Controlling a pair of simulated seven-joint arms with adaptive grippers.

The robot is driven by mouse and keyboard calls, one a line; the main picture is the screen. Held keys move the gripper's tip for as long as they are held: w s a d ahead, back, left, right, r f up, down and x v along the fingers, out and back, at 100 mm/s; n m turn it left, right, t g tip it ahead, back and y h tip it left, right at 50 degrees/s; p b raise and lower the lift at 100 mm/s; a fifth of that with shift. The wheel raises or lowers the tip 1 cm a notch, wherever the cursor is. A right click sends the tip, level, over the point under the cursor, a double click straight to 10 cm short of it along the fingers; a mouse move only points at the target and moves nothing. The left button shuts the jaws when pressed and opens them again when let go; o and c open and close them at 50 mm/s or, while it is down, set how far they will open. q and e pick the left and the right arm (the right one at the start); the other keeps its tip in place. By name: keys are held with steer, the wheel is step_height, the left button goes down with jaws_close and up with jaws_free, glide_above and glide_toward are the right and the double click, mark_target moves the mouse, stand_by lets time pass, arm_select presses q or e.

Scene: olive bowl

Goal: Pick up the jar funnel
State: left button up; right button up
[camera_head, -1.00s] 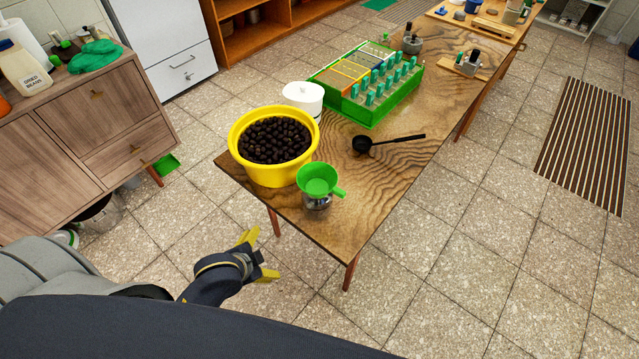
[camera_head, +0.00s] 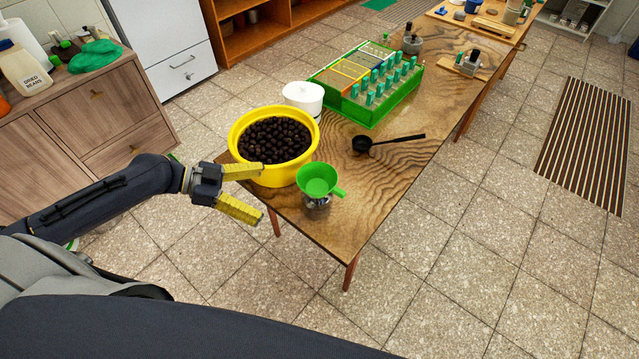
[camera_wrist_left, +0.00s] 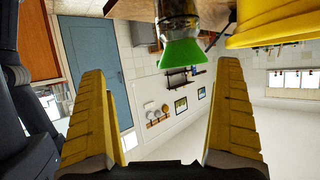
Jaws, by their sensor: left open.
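The green jar funnel (camera_head: 319,180) sits mouth up on a small glass jar (camera_head: 317,203) at the near corner of the wooden table. Its handle points right. My left gripper (camera_head: 254,193) is open and empty, to the left of the funnel and apart from it, beside the yellow bowl. In the left wrist view, the funnel (camera_wrist_left: 181,52) shows at the top, ahead of and between the open yellow fingers (camera_wrist_left: 165,115). The jar (camera_wrist_left: 178,14) shows there too. My right gripper is not in view.
A yellow bowl (camera_head: 247,170) of dark olives (camera_head: 275,140) stands just behind the funnel. The table (camera_head: 375,190) is bare right of the funnel.

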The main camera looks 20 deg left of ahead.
arm_select(q)
step_height(320, 180, up, 4)
steer(key=w+a, duration=0.2)
steer(key=w, duration=0.1)
steer(key=n, duration=0.1)
glide_toward(331, 181)
steer(key=shift+t, duration=0.3)
steer(key=shift+f+x, duration=0.2)
steer(key=shift+x, duration=2.8)
steer(key=shift+s, duration=0.15)
steer(key=c, duration=1.1)
